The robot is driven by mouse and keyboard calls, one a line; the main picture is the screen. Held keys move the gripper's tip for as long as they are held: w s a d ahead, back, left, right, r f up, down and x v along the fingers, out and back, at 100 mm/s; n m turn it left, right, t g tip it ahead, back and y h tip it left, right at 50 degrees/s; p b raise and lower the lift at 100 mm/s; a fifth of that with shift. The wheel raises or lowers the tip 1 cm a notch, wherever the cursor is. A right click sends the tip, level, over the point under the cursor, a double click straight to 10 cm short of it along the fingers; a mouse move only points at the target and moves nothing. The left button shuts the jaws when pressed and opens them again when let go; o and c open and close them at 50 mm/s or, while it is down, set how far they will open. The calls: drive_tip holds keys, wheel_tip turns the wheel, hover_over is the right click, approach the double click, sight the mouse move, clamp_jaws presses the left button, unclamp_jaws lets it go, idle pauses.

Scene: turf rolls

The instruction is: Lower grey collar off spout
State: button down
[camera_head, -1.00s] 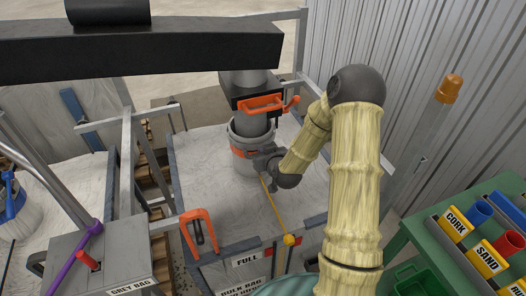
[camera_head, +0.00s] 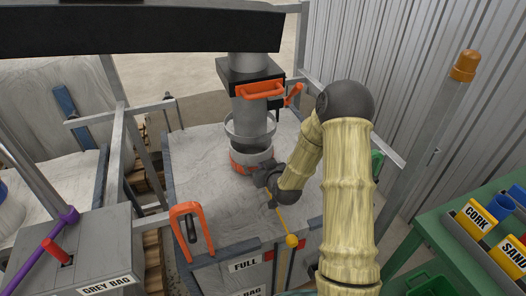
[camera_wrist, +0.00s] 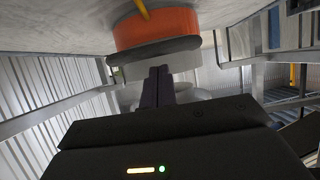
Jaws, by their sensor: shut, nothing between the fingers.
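The spout (camera_head: 250,108) is a grey upright pipe below a black block. A thin grey ring (camera_head: 228,131) surrounds it near its lower end. Just below, a grey collar with an orange band (camera_head: 243,167) sits on top of the pale bulk bag (camera_head: 205,175). I cannot tell whether the pipe's end is still inside the collar. My gripper (camera_head: 263,174) is at the collar's front right side. In the wrist view its dark fingers (camera_wrist: 158,80) are together and empty, close to the dark rim beside the orange band (camera_wrist: 155,28).
An orange handle (camera_head: 260,90) is on the black block. An orange clamp (camera_head: 190,228) stands on the bag frame's front left edge. A yellow rod with a ball (camera_head: 291,241) slopes in front. A green bench (camera_head: 440,235) with labelled bins is at right; a corrugated wall rises behind.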

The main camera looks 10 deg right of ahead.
drive_tip(key=shift+f, duration=0.6)
wheel_tip(320, 180, up, 5)
drive_tip(key=p, duration=0.3)
drive_tip(key=a+b+v, duration=0.1)
drive_tip(key=b+v, duration=0.1)
drive_tip(key=v, duration=0.6)
drive_tip(key=shift+s+d, duration=0.5)
drive_tip(key=shift+r, duration=0.1)
